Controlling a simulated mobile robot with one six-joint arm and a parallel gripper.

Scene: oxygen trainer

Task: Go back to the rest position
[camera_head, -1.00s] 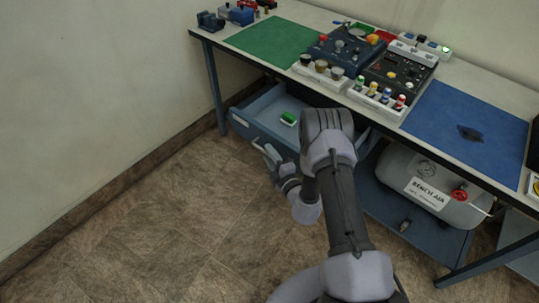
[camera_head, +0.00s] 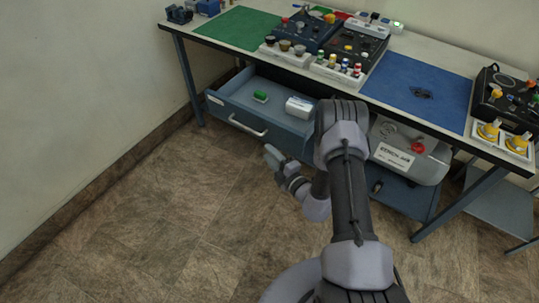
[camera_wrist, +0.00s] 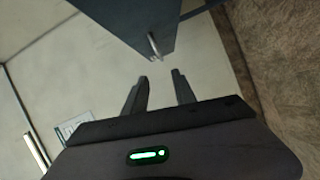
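My gripper (camera_head: 272,155) is in front of the open drawer of the bench, just right of the drawer's handle and apart from it. In the wrist view my gripper (camera_wrist: 161,78) shows two dark fingers with a gap between them and nothing held. The blue-grey drawer (camera_head: 225,108) is pulled out under the bench, with a silver handle (camera_head: 247,126) on its front.
The bench carries a green mat (camera_head: 240,27), a blue mat (camera_head: 418,88), control panels and a row of coloured-capped parts. A tank labelled BENCH AIR (camera_head: 394,156) sits on the lower shelf. The tiled floor (camera_head: 150,210) at left is clear.

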